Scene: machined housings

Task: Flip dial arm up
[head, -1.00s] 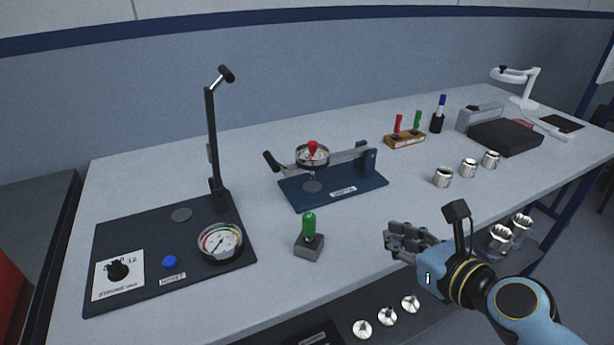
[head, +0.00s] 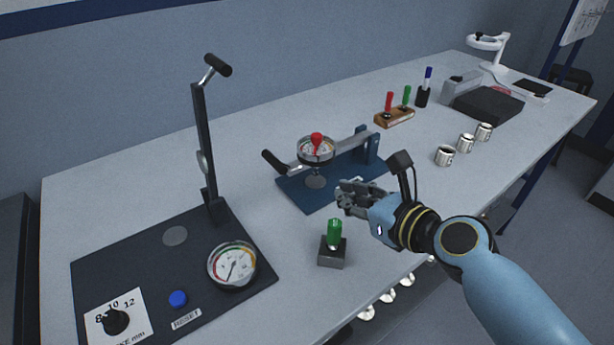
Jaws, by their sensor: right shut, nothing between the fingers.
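The dial arm (head: 349,142) is a grey bar hinged on a blue post at the right of a blue base plate (head: 303,197). It lies down, nearly level, over the plate. It carries a round dial gauge with a red top (head: 316,141) and ends at the left in a black handle (head: 273,161). My right gripper (head: 345,197) is shut and empty, in front of the plate's front right part in the picture. I cannot tell its height above the table. My left gripper is out of view.
A green-handled plug gauge in a grey block (head: 332,250) stands just below my right gripper. A black fixture (head: 230,293) with a tall raised lever (head: 206,150) is at the left. Metal housings (head: 465,143), a wooden pen block (head: 394,117) and a dark box are farther right.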

